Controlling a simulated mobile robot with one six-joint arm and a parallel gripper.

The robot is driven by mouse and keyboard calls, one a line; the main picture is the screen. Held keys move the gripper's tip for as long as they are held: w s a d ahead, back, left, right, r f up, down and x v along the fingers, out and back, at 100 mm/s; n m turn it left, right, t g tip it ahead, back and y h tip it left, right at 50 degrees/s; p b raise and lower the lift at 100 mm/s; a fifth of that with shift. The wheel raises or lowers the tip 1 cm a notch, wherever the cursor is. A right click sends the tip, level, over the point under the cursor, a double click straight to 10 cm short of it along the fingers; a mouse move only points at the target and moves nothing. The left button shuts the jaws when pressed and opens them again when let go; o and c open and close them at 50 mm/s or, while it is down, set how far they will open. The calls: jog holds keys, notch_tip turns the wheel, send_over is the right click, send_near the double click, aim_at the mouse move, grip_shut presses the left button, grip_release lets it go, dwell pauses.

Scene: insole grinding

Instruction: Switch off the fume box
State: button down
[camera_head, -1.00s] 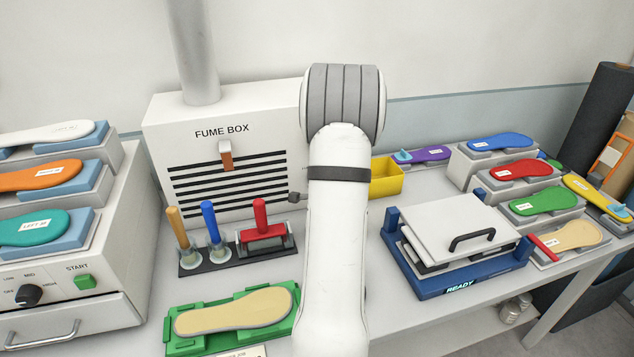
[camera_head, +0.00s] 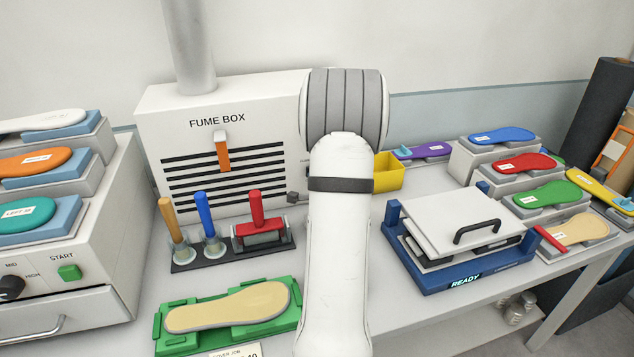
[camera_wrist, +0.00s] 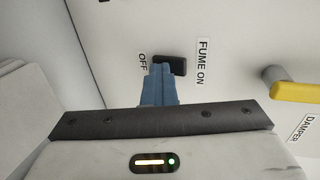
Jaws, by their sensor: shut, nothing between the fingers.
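The fume box (camera_head: 265,105) is a white cabinet with black slats at the back left of the bench. In the wrist view its side panel (camera_wrist: 215,25) carries a black switch (camera_wrist: 178,66) between the FUME ON label (camera_wrist: 202,62) and the OFF label (camera_wrist: 142,62). My gripper (camera_wrist: 161,69) is shut and empty, with its blue fingertips at the switch, overlapping its OFF-side end. I cannot tell whether they touch it, and they hide part of it. In the head view my arm hides the gripper and switch.
A yellow damper handle (camera_wrist: 300,91) sticks out right of the switch. An orange tab (camera_head: 222,154) hangs on the box's front. A tool stand (camera_head: 232,252), a green fixture (camera_head: 180,340), a yellow bin (camera_head: 388,177) and a blue press (camera_head: 450,280) surround my arm.

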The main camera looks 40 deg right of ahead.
jog(key=b+v, duration=0.1)
jog(key=v, duration=0.6)
jog(key=shift+s+a, duration=0.15)
jog(key=shift+s, duration=0.2)
jog(key=shift+r, duration=0.15)
